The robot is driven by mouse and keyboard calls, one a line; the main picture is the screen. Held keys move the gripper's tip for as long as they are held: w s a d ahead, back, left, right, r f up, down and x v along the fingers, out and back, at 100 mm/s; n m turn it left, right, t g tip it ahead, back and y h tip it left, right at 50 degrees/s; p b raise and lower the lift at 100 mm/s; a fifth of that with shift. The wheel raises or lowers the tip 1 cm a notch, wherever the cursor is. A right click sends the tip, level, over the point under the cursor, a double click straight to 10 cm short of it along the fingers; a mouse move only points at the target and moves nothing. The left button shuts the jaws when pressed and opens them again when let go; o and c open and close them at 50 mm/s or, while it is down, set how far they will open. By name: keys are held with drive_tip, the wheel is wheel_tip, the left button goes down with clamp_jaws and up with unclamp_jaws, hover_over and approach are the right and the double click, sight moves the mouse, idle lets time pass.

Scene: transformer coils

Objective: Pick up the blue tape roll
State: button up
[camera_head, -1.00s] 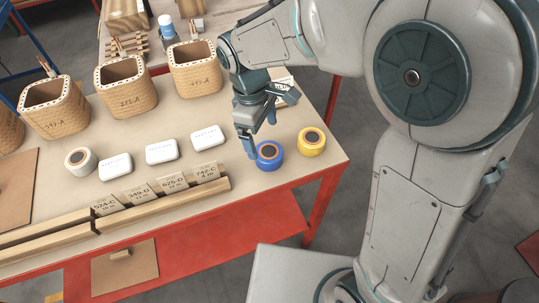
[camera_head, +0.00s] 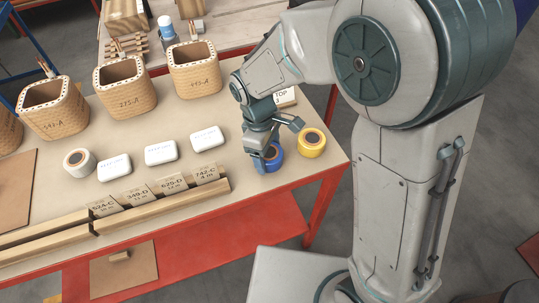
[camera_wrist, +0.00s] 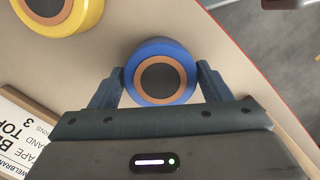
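The blue tape roll (camera_head: 273,157) lies flat near the right end of the table, with a brown core ring and dark centre. In the wrist view the blue roll (camera_wrist: 158,45) sits between the fingertips of my gripper (camera_wrist: 161,73). One finger is on each side, very close to the roll's edge; I cannot tell whether they touch it. In the head view my gripper (camera_head: 264,155) is down at the roll and partly covers it. The fingers look spread about the roll's width.
A yellow tape roll (camera_head: 311,142) stands close to the right of the blue one. White boxes (camera_head: 207,139), a white roll (camera_head: 80,162) and wooden coils (camera_head: 195,69) lie to the left. A printed box (camera_head: 285,97) is behind my gripper. The table's red edge is near.

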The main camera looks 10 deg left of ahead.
drive_tip(key=c, duration=0.6)
drive_tip(key=shift+r, duration=0.1)
